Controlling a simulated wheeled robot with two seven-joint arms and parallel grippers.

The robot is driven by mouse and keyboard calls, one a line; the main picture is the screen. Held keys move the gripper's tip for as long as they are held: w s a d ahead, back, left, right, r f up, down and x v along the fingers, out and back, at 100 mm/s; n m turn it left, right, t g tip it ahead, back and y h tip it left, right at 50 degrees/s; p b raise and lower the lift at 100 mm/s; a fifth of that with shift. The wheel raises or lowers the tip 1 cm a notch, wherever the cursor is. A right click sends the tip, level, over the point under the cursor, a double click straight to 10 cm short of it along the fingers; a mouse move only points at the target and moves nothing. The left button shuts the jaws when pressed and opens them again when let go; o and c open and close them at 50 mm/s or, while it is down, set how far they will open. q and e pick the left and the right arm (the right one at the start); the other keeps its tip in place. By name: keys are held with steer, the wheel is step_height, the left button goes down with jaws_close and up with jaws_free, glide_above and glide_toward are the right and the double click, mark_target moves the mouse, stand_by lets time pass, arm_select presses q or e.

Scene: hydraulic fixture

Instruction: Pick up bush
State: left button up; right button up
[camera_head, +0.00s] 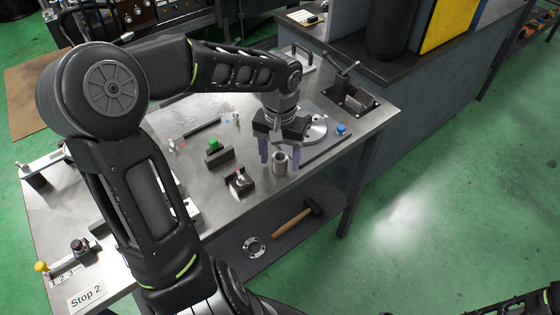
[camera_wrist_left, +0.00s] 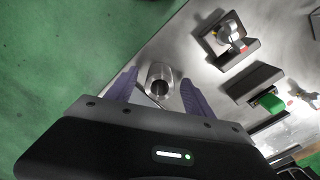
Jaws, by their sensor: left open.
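The bush (camera_head: 280,162) is a small grey metal cylinder with a hole through its middle. It stands on the steel table (camera_head: 330,140) close to the table's front right edge. My left gripper (camera_head: 278,158) is open above it, with one purple finger on each side of the bush. In the left wrist view the bush (camera_wrist_left: 159,80) shows between the two finger tips of my left gripper (camera_wrist_left: 157,88), with a gap on the left and the right finger close to it. I cannot tell whether that finger touches it.
A fixture with a round metal disc (camera_head: 314,128) and a blue knob (camera_head: 341,128) stands right behind the gripper. A block with a green knob (camera_head: 214,146) and a small dark clamp block (camera_head: 240,183) stand to the left. A hammer (camera_head: 297,217) lies on the lower shelf.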

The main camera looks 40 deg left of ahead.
arm_select(q)
steer(key=shift+f, duration=0.2)
steer(key=shift+c, duration=0.2)
jaws_close()
stand_by(0.7)
